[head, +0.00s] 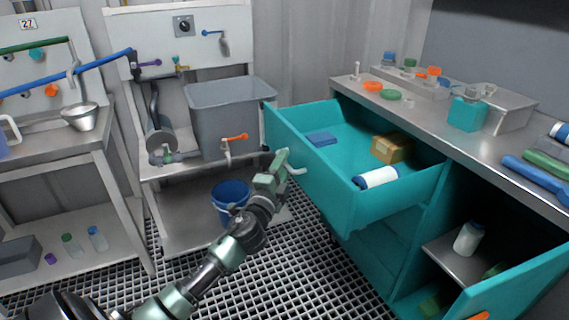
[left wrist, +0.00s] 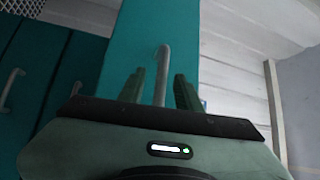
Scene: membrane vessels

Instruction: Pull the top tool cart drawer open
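The teal top drawer (head: 330,190) of the tool cart stands pulled far out under the steel worktop. It holds a blue block (head: 321,139), a brown box (head: 391,148) and a white roll with blue ends (head: 376,178). My left gripper (head: 283,163) is at the drawer's front panel, by the pale bar handle (head: 296,171). In the left wrist view the handle (left wrist: 163,72) stands between the two green fingers of the gripper (left wrist: 158,88). The fingers are apart, with gaps beside the handle. My right gripper is not in view.
An open teal door (head: 520,285) with an orange handle sticks out below right, beside a shelf with a white bottle (head: 469,238). A grey tub (head: 222,115) stands on the left bench, with a blue bucket (head: 231,197) below. Open grating floor (head: 280,270) lies before the drawer.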

